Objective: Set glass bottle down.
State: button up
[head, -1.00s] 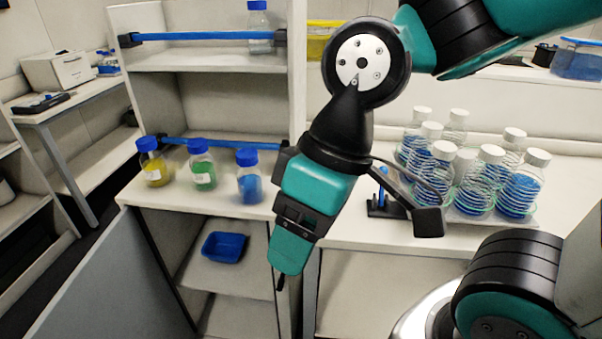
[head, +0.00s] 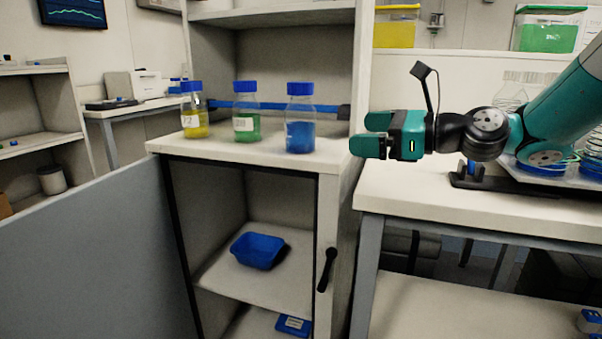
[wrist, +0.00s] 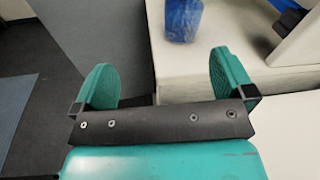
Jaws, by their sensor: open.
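Three glass bottles with blue caps stand upright in a row on the cabinet top (head: 225,152). They hold yellow liquid (head: 194,118), green liquid (head: 246,122) and blue liquid (head: 300,128). My gripper (head: 364,134) is open and empty, to the right of the blue-liquid bottle and apart from it. In the wrist view my gripper (wrist: 165,82) has its fingers wide apart with nothing between them. The blue-liquid bottle (wrist: 183,18) shows there beyond the fingers, its top cut off by the frame edge.
A blue rail (head: 270,106) runs behind the bottles. Below, the open cabinet holds a blue tray (head: 257,250). Its grey door (head: 90,250) swings out at the left.

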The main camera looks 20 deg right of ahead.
aim_at(301, 126)
jog(key=d+m, duration=0.1)
jog(key=d+f+t, duration=0.1)
jog(key=d+m+b, duration=0.1)
jog(key=shift+w+f+m+t, duration=0.3)
jog(key=shift+w, duration=0.1)
jog(key=p+x, duration=0.4)
jog(key=x, duration=0.1)
jog(key=p+x, duration=0.4)
jog(key=x, duration=0.1)
jog(key=shift+w+r, duration=0.15)
jog(key=shift+r, duration=0.1)
jog(key=shift+x, duration=3.5)
jog(key=c, duration=1)
jog(key=shift+r, duration=0.1)
jog(key=c, duration=0.3)
jog(key=shift+r, duration=0.1)
jog(key=shift+c, duration=0.2)
